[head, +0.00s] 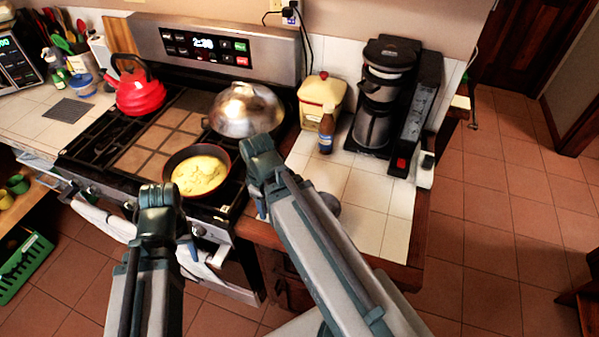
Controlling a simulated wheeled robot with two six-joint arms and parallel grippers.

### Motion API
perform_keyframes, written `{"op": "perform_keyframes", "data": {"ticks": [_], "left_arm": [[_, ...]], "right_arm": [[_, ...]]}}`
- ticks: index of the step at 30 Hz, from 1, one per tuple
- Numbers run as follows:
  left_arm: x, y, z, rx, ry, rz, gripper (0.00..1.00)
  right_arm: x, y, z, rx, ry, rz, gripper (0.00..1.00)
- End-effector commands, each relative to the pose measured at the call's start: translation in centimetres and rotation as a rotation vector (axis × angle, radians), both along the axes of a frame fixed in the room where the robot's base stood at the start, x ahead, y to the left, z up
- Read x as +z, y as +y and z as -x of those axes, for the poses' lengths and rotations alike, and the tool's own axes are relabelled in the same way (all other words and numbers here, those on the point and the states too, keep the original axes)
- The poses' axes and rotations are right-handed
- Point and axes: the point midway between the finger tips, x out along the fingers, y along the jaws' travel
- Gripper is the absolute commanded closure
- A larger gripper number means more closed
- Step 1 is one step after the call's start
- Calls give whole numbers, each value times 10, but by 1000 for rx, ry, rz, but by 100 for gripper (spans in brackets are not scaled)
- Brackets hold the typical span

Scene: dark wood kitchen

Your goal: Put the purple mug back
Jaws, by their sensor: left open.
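No purple mug can be made out in the head view. My left arm rises from the bottom, left of centre, and bends at the oven front. My left gripper (190,247) is partly hidden behind that arm, low by the oven door, and it is open. No mug shows between its fingers. My right arm reaches up over the front corner of the tiled counter, and its gripper cannot be seen. A small grey rounded thing (331,203) shows beside the right arm at the counter; I cannot tell what it is.
The stove holds a red kettle (138,92), a pan of yellow food (199,174) and a domed metal lid (246,109). A coffee maker (378,110), brown bottle (327,130) and cream canister (318,96) stand on the tiled counter (375,205).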

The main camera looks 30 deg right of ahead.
Motion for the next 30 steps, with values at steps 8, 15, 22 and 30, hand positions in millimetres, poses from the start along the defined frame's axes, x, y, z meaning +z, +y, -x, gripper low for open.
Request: {"op": "perform_keyframes", "data": {"ticks": [8, 15, 22, 30], "left_arm": [[-5, 0, 0, 0, 0, 0, 50], [-11, 0, 0, 0, 0, 0, 50], [-13, 0, 0, 0, 0, 0, 50], [-13, 0, 0, 0, 0, 0, 50]], "right_arm": [[-5, -37, -30, -6, 0, 0, 100], [-11, -87, -65, -5, 0, 0, 100], [-13, -116, -84, -1, 0, 0, 100], [-13, -121, -86, 1, 0, 0, 100]]}}
